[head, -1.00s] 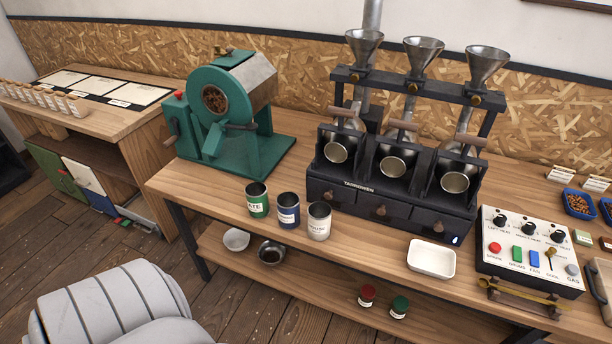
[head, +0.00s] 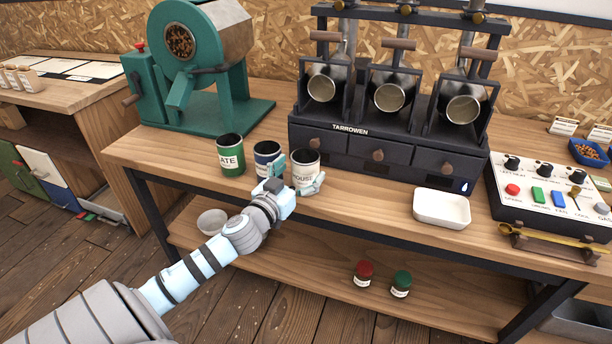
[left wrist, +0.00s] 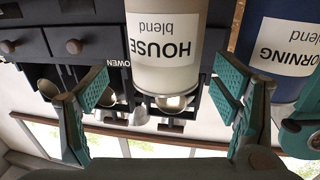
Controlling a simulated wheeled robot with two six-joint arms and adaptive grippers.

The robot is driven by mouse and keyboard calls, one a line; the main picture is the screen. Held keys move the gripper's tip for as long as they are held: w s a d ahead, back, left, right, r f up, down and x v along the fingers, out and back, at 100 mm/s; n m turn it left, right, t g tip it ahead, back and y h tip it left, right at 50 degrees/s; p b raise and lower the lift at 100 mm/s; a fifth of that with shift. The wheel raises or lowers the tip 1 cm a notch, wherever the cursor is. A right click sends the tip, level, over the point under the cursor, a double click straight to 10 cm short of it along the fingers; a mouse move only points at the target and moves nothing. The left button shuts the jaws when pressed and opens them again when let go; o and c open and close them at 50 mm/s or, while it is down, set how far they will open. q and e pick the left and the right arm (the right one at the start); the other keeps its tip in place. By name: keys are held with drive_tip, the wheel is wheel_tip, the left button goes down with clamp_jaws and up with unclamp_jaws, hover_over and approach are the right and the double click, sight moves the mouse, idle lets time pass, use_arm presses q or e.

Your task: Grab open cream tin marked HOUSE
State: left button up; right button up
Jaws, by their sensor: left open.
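The open cream tin marked HOUSE (head: 306,162) stands upright on the wooden counter, at the right end of a row of three tins. My left gripper (head: 295,176) is at its front, with one finger on each side. In the left wrist view the cream tin (left wrist: 165,50) appears upside down between the two spread finger pads of the left gripper (left wrist: 163,88). There are gaps between the pads and the tin. The blue tin marked MORNING (left wrist: 285,50) is close beside the finger on the right there. My right gripper is out of view.
The blue tin (head: 266,149) and a green tin (head: 230,160) stand left of the cream tin. The black TARROWEN roaster (head: 380,157) is behind. A white tray (head: 441,209) and a control box (head: 545,190) are to the right, with bare counter before the tray.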

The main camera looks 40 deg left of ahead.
sight(312, 155)
use_arm(q)
drive_tip(key=w, duration=0.2)
drive_tip(key=w+a+p, duration=0.1)
drive_tip(key=w, duration=0.1)
drive_tip(key=shift+a+r, duration=0.15)
drive_tip(key=shift+w, duration=0.15)
drive_tip(key=c, duration=1.3)
drive_tip(key=shift+o, duration=0.2)
